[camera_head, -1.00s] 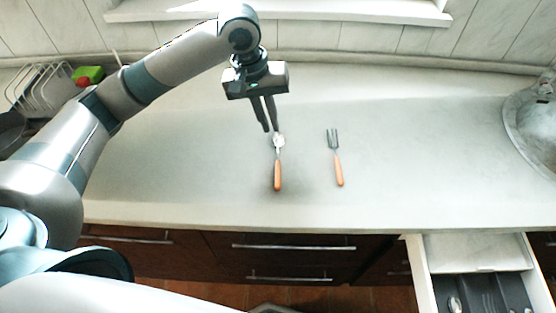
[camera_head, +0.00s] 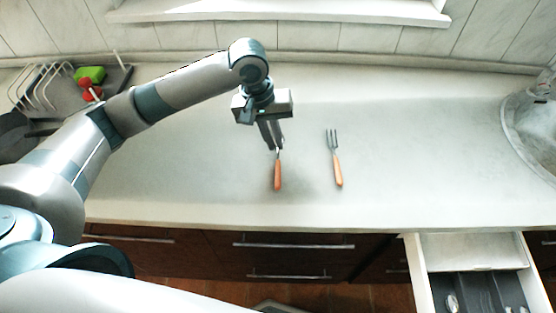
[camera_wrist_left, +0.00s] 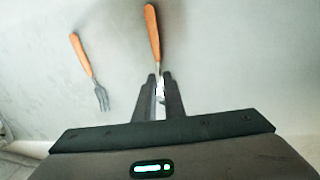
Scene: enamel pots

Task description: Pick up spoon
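The spoon (camera_head: 278,174) lies on the counter with its orange-brown handle pointing to the counter's front edge. In the head view its bowl is hidden behind my left gripper (camera_head: 272,148). In the left wrist view the spoon's handle (camera_wrist_left: 153,32) runs up from between the two fingers of my left gripper (camera_wrist_left: 160,77), and part of its metal shows between them. The fingers stand apart, one on each side of the spoon's metal part. I cannot tell if they touch it. My right gripper is not in view.
A fork (camera_head: 336,160) with an orange-brown handle lies to the right of the spoon. An open drawer (camera_head: 420,275) with a dark cutlery tray is at the lower right. A dish rack (camera_head: 45,85) stands far left and a sink (camera_head: 530,125) far right.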

